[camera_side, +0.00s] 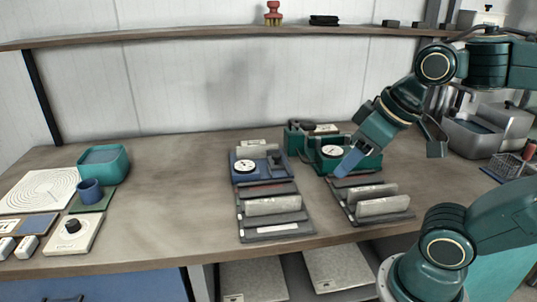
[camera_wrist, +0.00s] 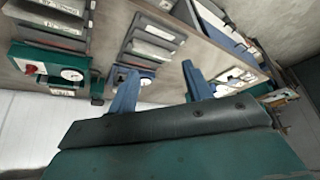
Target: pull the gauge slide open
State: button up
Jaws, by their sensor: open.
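Two gauge units stand on the bench in the side view, a blue one (camera_side: 243,178) and a green one (camera_side: 371,162), each with a white round dial. In front of each is a dark slide tray with grey blocks, the left tray (camera_side: 275,231) and the right tray (camera_side: 384,217). I cannot tell which part is the gauge slide. My gripper (camera_side: 346,168) appears over the green unit in the side view and hides part of it. In the wrist view my gripper (camera_wrist: 160,88) has its two blue fingers apart, with nothing seen between them. The green unit (camera_wrist: 48,58) shows at left there.
A teal bin (camera_side: 104,160), a blue cup (camera_side: 90,191) and a white knob panel (camera_side: 72,236) are at the left. A metal basin (camera_side: 487,133) stands at the right. A shelf (camera_side: 200,35) runs above the back. The bench between bin and blue unit is clear.

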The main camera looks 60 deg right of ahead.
jog(key=w+d+r+m+g, duration=0.1)
jog(key=w+d+r+m, duration=0.15)
jog(key=w, duration=0.25)
jog(key=w+d+r+m+g, duration=0.1)
jog(key=w+r+m, duration=0.15)
jog(key=w, duration=0.25)
jog(key=m+g, duration=0.4)
jog(key=m, duration=0.9)
send_over(276, 155)
notch_tip(276, 155, down, 11)
jog(key=shift+f, duration=0.1)
notch_tip(276, 155, down, 14)
jog(key=shift+r, duration=0.2)
